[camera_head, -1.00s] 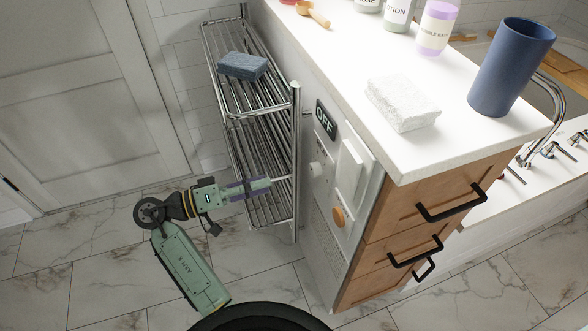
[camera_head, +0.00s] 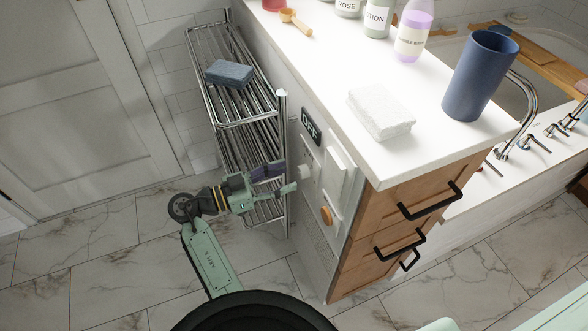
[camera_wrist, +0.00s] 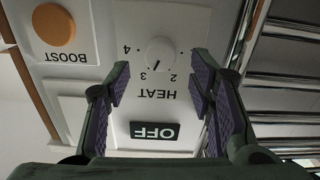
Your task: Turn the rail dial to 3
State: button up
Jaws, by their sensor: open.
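The rail dial is a small white round knob (camera_head: 305,171) on the white control panel on the cabinet's side. In the wrist view the dial (camera_wrist: 161,54) appears with upside-down lettering: HEAT and the numbers 2, 3 and 4 around it. Its dark mark lies between 3 and 2. A dark display (camera_wrist: 155,131) reads OFF. My gripper (camera_head: 277,180) is open and just left of the dial in the head view. In the wrist view its fingers (camera_wrist: 159,75) stand apart on either side of the dial, with no visible contact.
An orange BOOST button (camera_wrist: 54,25) is on the same panel, beside the dial. A chrome rail rack (camera_head: 232,123) with a blue sponge (camera_head: 229,73) stands close to my gripper. A white towel (camera_head: 381,113) and blue cup (camera_head: 480,75) are on the countertop.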

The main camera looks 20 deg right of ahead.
aim_at(299, 172)
jog(key=shift+w+d+p, duration=0.1)
jog(key=shift+d+p, duration=0.25)
jog(key=shift+d, duration=1.4)
jog(key=shift+c, duration=0.6)
jog(key=c, duration=1)
jog(key=m+b, duration=0.1)
jog(key=b, duration=0.2)
jog(key=shift+f, duration=0.3)
jog(key=shift+c, duration=0.2)
jog(key=shift+r+m+b, duration=0.15)
jog(key=shift+m+b, duration=0.15)
jog(key=shift+b, duration=0.25)
jog(key=shift+r, duration=0.15)
jog(key=o, duration=1.2)
jog(key=shift+c, duration=0.2)
